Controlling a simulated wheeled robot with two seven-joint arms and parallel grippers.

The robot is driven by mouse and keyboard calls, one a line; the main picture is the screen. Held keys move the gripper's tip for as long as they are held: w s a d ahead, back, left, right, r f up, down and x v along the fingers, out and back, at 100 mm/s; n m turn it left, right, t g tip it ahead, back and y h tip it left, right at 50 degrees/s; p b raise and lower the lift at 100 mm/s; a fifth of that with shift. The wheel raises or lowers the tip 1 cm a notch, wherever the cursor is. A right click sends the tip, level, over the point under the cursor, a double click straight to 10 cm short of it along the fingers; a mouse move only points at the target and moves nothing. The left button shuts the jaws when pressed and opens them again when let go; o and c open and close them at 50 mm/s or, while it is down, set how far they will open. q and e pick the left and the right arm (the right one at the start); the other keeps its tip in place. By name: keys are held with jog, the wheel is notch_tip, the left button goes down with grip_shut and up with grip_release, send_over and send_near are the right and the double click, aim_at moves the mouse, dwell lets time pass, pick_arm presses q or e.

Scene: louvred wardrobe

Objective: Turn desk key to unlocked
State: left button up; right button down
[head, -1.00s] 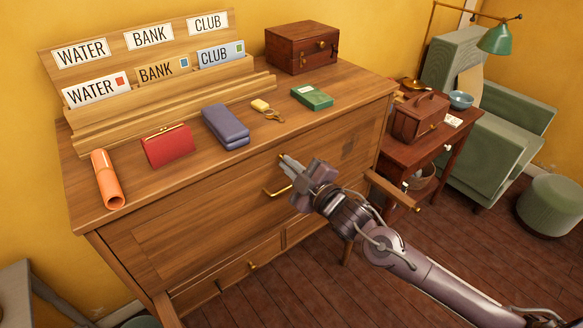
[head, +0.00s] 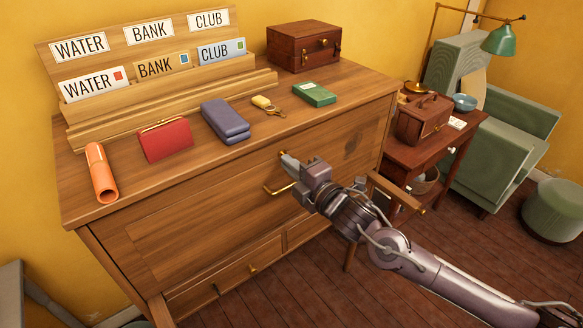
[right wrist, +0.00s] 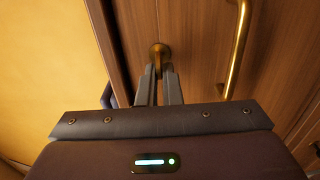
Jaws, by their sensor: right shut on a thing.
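The wooden desk (head: 195,215) has a drop-front panel with a curved brass pull handle (head: 279,189); the handle also shows in the right wrist view (right wrist: 238,50). My right gripper (head: 287,159) is at the front panel, just above the handle in the head view. In the right wrist view its fingers (right wrist: 160,72) are close together on the desk key at a round brass lock plate (right wrist: 159,49). The fingers hide most of the key, so its angle cannot be read. My left gripper is not in view.
On the desk top are an orange roll (head: 102,174), a red purse (head: 165,139), a blue-grey case (head: 225,122), a small key with a yellow tag (head: 266,104), a green box (head: 314,95) and a letter rack (head: 150,110). A side table (head: 440,150) stands to the right.

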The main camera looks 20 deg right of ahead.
dwell(0.5)
jog(key=c, duration=1.6)
grip_release()
jog(key=shift+s, duration=0.1)
jog(key=shift+s+d+f, duration=0.15)
jog(key=shift+s, duration=0.15)
jog(key=b+v, duration=0.1)
jog(key=v, duration=0.6)
